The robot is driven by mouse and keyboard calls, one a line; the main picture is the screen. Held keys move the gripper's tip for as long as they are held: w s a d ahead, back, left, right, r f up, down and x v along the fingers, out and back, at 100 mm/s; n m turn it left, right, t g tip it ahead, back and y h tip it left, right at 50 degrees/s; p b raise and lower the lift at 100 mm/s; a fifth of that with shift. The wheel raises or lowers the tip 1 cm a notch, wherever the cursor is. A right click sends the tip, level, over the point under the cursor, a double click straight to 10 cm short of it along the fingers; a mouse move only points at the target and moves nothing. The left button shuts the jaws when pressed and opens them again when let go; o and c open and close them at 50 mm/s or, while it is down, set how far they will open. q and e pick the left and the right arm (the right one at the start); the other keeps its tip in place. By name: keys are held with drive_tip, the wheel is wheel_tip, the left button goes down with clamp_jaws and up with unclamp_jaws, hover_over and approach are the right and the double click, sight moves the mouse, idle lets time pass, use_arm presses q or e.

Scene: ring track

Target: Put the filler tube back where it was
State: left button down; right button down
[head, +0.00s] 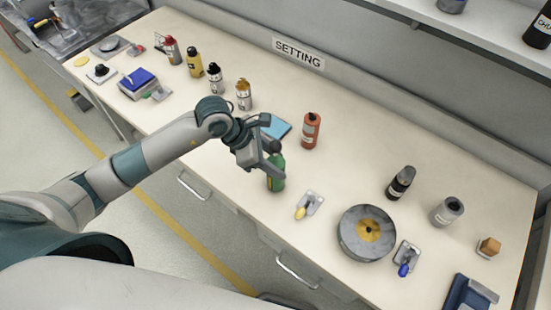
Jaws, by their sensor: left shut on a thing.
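My left gripper (268,160) reaches over the bench from the left and is shut on a green tube-like container (276,182). The green container is upright near the bench's front edge, partly hidden by the fingers. I cannot tell whether its base touches the bench top. No label on it can be read, so I cannot confirm that it is the filler tube. My right gripper is not in view.
A red bottle (310,130) and blue pad (277,127) are close behind the gripper. Several bottles line the left. The bench centre behind the wheel is clear.

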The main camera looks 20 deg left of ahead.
use_arm(q)
drive_tip(key=shift+f, duration=0.15)
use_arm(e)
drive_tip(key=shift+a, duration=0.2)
use_arm(q)
drive_tip(key=shift+f, duration=0.1)
drive_tip(key=c, duration=1)
unclamp_jaws()
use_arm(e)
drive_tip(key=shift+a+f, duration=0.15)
